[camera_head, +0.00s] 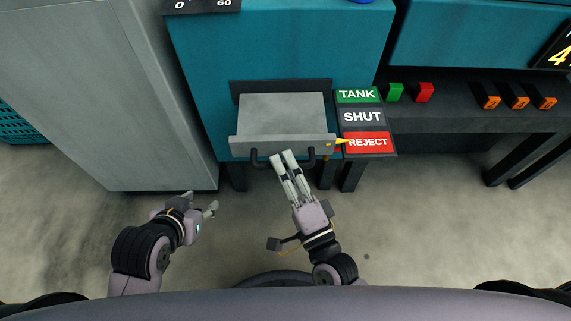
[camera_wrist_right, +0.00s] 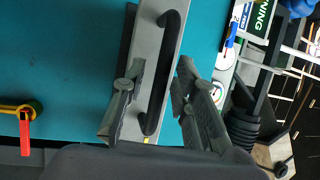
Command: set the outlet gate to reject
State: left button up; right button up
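The outlet gate (camera_head: 283,112) is a grey sliding tray with a front plate and a black bar handle (camera_head: 256,160), on the teal machine. It is pulled out toward me. Its yellow pointer (camera_head: 340,142) is level with the red REJECT label (camera_head: 370,143), below SHUT (camera_head: 362,117) and TANK (camera_head: 357,96). My right gripper (camera_head: 283,155) is at the handle. In the right wrist view the open fingers (camera_wrist_right: 160,88) lie either side of the handle bar (camera_wrist_right: 167,60), with visible gaps. My left gripper (camera_head: 200,203) is open and empty, low at the left.
A green button (camera_head: 394,92) and a red button (camera_head: 424,92) sit right of the labels. Several orange-marked switches (camera_head: 517,97) are further right. A grey cabinet (camera_head: 95,90) stands at the left. The floor in front of the machine is clear.

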dwell(0.3)
jog(key=v, duration=1.2)
jog(key=shift+w, duration=0.1)
